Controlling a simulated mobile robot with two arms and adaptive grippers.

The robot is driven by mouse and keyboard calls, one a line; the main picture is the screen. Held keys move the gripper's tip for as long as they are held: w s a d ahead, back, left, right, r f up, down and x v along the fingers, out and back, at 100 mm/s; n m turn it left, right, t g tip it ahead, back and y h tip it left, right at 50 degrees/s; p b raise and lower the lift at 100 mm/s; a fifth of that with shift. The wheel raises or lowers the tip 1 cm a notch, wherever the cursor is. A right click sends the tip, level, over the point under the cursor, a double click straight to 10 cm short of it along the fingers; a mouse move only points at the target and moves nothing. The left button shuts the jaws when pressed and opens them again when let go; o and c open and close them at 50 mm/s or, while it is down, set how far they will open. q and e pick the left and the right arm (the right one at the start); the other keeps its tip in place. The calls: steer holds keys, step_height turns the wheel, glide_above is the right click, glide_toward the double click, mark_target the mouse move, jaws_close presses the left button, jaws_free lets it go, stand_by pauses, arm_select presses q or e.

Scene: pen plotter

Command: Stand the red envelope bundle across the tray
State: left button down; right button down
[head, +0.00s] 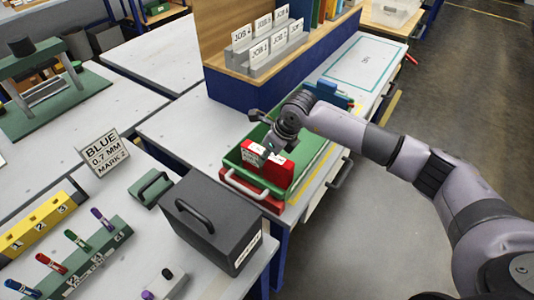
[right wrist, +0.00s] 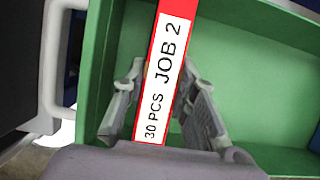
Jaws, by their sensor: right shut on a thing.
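The red envelope bundle (head: 275,171) is at the near end of the green tray (head: 322,162), with its long side running across the tray. It looks upright, with its lower part inside the walls; whether it touches the floor I cannot tell. In the right wrist view the bundle (right wrist: 166,18) shows a white label reading "JOB 2, 30 PCS" on its top edge. My right gripper (head: 272,148) is shut on the bundle from above, one finger on each side. The green tray (right wrist: 245,60) is otherwise empty where I see it. My left gripper is out of view.
A white handle (head: 250,186) on a red front is at the tray's near end. A dark grey box (head: 212,222) stands close by at the near left. A blue shelf unit (head: 240,92) with job cards is behind. A blue item (head: 335,94) lies beyond the tray.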

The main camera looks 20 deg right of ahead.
steer(key=c, duration=1.3)
jaws_free()
steer(key=shift+r, duration=0.15)
steer(key=b+v, duration=0.1)
steer(key=v, duration=1)
steer(key=shift+s+r+b, duration=0.15)
steer(key=shift+r+b, duration=0.15)
steer(key=shift+r, duration=0.1)
steer(key=shift+d, duration=0.1)
